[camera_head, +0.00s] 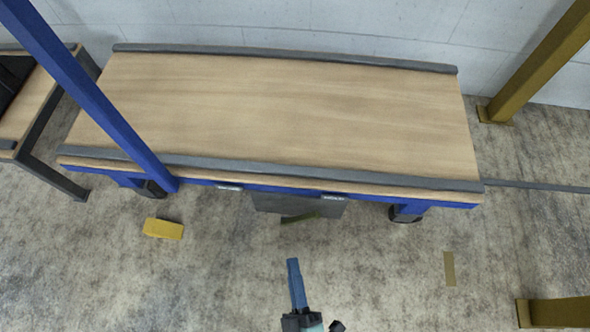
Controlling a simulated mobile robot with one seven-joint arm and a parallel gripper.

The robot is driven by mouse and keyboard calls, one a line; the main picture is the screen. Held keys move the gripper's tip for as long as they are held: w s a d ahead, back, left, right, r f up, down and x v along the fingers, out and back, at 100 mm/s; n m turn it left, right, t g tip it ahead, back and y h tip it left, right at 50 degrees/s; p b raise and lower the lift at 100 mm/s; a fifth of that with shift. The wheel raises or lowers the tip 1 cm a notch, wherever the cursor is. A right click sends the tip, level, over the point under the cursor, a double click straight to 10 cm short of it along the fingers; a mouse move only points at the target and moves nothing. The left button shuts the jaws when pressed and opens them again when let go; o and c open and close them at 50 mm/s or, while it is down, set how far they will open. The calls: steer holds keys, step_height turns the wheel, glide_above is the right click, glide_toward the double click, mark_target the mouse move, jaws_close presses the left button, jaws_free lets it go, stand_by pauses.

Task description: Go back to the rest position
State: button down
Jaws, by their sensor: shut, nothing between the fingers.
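My gripper (293,263) shows at the bottom middle of the head view, its blue fingers together and pointing up the picture. It is shut and empty. It appears in front of the grey concrete floor, apart from the workbench (290,110). The rest of my arm is mostly cut off by the lower edge of the picture.
The workbench has a bare wooden top with grey edge strips and a blue frame. A blue post (85,85) crosses its left side. A yellow block (163,229) lies on the floor. Yellow posts (535,65) stand at right. Open floor surrounds my gripper.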

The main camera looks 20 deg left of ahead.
steer(key=w+r+m+t+h+p, duration=0.4)
steer(key=w+r+p, duration=0.2)
steer(key=w+r, duration=1.45)
steer(key=w+d+r+m+t+h+p, duration=0.1)
steer(key=w+r+m+h+p, duration=0.15)
steer(key=r, duration=0.65)
steer(key=w+d+r+m+t+h+p, duration=0.1)
steer(key=w+r, duration=0.3)
steer(key=r, duration=0.5)
step_height(320, 180, up, 25)
steer(key=w+d+m+t+h+p, duration=0.1)
steer(key=d+m+t+h+p, duration=0.15)
steer(key=m+p, duration=0.3)
steer(key=s+r+m+t+p, duration=0.15)
steer(key=s+r+p, duration=0.4)
steer(key=r, duration=0.95)
steer(key=s+r+m+p, duration=0.25)
steer(key=s+r, duration=0.65)
steer(key=r, duration=0.7)
step_height(320, 180, up, 36)
steer(key=w+p, duration=0.1)
steer(key=p, duration=3.5)
steer(key=shift+d+f+m+h, duration=0.25)
steer(key=shift+d+m+h, duration=0.05)
steer(key=shift+h, duration=0.1)
